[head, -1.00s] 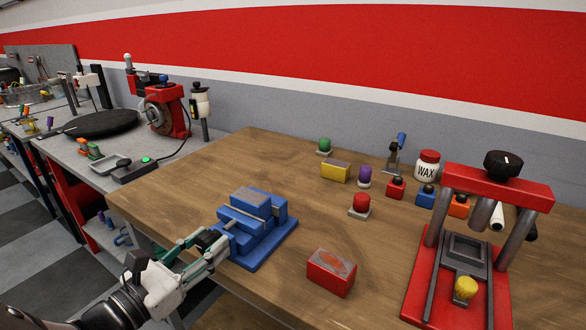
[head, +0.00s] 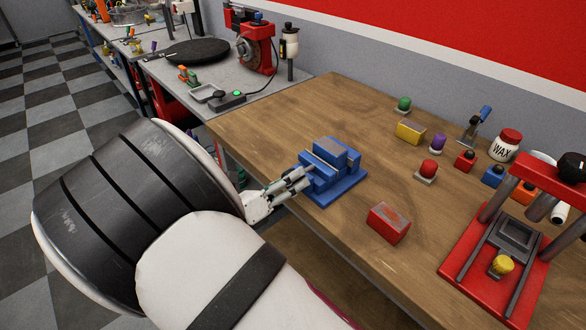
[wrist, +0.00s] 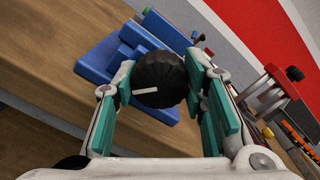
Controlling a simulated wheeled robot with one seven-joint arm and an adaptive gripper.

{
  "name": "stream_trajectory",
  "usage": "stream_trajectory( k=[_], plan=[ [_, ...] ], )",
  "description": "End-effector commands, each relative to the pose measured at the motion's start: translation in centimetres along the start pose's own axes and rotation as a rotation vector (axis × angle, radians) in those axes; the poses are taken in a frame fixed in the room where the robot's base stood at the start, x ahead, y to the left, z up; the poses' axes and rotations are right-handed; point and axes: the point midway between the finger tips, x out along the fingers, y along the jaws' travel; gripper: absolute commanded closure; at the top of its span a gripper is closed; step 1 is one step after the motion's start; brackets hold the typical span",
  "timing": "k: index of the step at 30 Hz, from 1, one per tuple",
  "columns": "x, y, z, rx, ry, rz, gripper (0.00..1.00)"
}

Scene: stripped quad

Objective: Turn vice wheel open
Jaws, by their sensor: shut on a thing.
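The blue vice (head: 335,168) sits on the wooden workbench near its left front edge. Its black round wheel (wrist: 159,80) has a white mark pointing left in the wrist view. My gripper (wrist: 160,92) is shut on the wheel, with its green-padded fingers on either side of it. In the head view my gripper (head: 290,185) reaches the vice from its left side. There the wheel is hidden by the fingers. The vice also shows behind the wheel in the wrist view (wrist: 100,60).
A red block (head: 388,222) lies on the bench (head: 290,120) right of the vice. A red press (head: 470,240) stands further right. Several small coloured items and a wax jar (head: 505,146) stand at the back. My own arm covers much of the lower left.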

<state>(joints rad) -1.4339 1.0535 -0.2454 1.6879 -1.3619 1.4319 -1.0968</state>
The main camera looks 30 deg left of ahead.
Motion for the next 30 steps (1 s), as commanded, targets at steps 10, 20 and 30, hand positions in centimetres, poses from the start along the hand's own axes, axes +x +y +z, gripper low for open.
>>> stream_trajectory(
  k=[10, 20, 30],
  plan=[
    [-0.21, 0.00, -0.06, -0.328, 0.001, 0.002, 0.89],
    [-0.16, 0.08, -0.11, -0.580, 0.001, 0.002, 0.89],
    [-0.18, 0.17, -0.17, -0.714, 0.000, 0.004, 0.89]
  ],
)
